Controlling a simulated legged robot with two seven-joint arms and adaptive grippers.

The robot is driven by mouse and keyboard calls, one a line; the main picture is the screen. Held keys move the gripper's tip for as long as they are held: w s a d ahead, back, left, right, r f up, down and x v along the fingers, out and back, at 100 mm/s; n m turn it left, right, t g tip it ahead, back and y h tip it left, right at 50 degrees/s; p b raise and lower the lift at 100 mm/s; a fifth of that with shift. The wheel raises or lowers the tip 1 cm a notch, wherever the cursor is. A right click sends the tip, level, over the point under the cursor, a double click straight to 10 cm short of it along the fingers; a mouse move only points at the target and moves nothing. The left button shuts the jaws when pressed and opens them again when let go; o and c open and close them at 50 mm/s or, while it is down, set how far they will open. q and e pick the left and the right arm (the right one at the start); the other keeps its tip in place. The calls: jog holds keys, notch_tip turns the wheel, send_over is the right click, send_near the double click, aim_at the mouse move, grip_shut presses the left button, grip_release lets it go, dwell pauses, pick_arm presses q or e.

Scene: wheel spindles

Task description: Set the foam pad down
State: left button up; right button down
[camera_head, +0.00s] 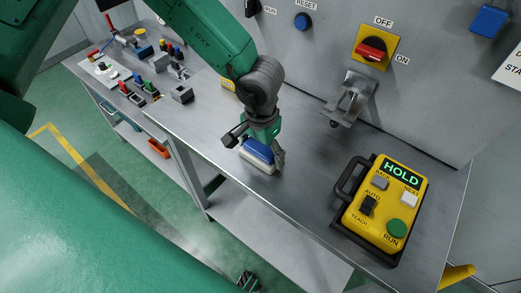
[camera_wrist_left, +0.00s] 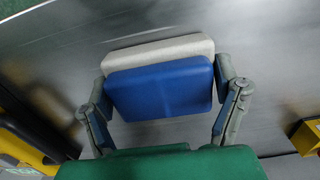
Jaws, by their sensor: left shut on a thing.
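The foam pad (camera_head: 257,157) is a block with a blue upper part and a pale layer below it. My left gripper (camera_head: 260,150) is shut on the foam pad, low at the grey metal bench top (camera_head: 300,187). In the left wrist view the foam pad (camera_wrist_left: 160,85) sits between the two grey fingers, one on each side. I cannot tell whether its underside touches the bench. My right gripper is not in view.
A yellow pendant (camera_head: 385,215) reading HOLD lies on the bench at the right. A grey bracket (camera_head: 347,100) stands by the wall panel below the red switch (camera_head: 371,50). Small coloured parts (camera_head: 140,90) crowd the far left bench. Bare bench surrounds the pad.

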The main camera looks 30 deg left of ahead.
aim_at(263, 148)
pick_arm(q)
jog(key=shift+s+f, duration=0.1)
jog(key=shift+s, duration=0.05)
jog(key=o, duration=1.2)
jog(key=shift+d, duration=0.25)
jog(key=shift+c, duration=0.2)
jog(key=shift+d, duration=0.45)
jog(key=r, duration=0.7)
jog(key=r+p, duration=0.1)
jog(key=r, duration=0.3)
jog(key=shift+a, duration=0.4)
jog(key=shift+d+r, duration=0.3)
jog(key=shift+r, duration=0.35)
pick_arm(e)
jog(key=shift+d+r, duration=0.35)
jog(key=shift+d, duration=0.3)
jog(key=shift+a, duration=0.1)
pick_arm(q)
jog(key=shift+a+f, duration=0.1)
jog(key=shift+a, duration=0.35)
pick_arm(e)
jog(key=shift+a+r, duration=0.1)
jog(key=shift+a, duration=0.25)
